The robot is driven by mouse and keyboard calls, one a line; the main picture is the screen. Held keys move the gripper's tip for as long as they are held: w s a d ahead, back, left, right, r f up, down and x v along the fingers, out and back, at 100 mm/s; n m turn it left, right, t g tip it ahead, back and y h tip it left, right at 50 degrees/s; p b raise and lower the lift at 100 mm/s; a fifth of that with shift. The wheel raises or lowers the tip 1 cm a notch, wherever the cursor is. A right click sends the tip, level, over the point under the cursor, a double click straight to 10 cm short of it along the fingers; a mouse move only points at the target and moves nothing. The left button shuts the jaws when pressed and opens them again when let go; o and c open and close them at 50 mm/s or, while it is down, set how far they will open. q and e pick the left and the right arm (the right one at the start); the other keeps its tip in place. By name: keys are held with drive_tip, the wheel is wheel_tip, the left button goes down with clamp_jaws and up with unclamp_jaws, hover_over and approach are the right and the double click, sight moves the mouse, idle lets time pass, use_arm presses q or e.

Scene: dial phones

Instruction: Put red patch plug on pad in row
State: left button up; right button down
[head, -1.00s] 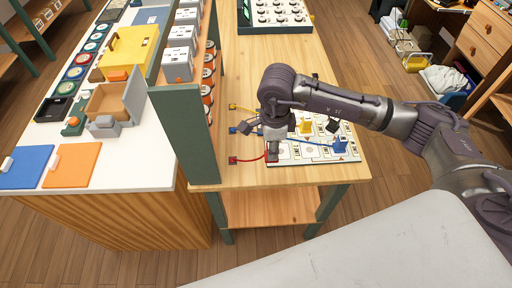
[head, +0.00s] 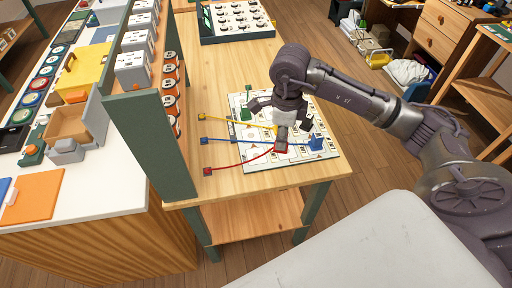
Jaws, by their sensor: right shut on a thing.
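My right gripper (head: 283,136) is shut on the red patch plug (head: 282,148), which is mostly hidden by the fingers. It is low over the white marked pad board (head: 262,158), near its front middle; I cannot tell whether the plug touches the board. A red cable runs from the plug left to a red end block (head: 208,171) on the wooden table. A blue plug (head: 316,143) stands on the board to the right of the gripper. A green plug (head: 245,114) is at the board's back left. The yellow cable's board end is hidden behind the gripper. My left gripper is out of view.
A dark piece (head: 305,124) is close to the gripper's right. A green-framed rack (head: 150,130) borders the left; a dial panel (head: 236,20) is at the back.

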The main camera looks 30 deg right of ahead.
drive_tip(key=w+a+f, duration=0.1)
drive_tip(key=w, duration=0.1)
drive_tip(key=w+a+f+p, duration=0.1)
drive_tip(key=w+f, duration=0.1)
drive_tip(key=w+a+f, duration=0.1)
drive_tip(key=w+a, duration=0.1)
drive_tip(key=shift+w+f, duration=0.1)
drive_tip(key=shift+f, duration=0.05)
wheel_tip(320, 180, down, 4)
drive_tip(key=shift+a+r+p, duration=0.15)
drive_tip(key=shift+r+p, duration=0.05)
drive_tip(key=shift+p, duration=0.55)
drive_tip(key=shift+f, duration=0.25)
drive_tip(key=shift+w, duration=0.1)
drive_tip(key=shift+f, duration=0.1)
drive_tip(key=shift+f+b, duration=0.15)
drive_tip(key=shift+b, duration=0.15)
drive_tip(key=c, duration=0.9)
unclamp_jaws()
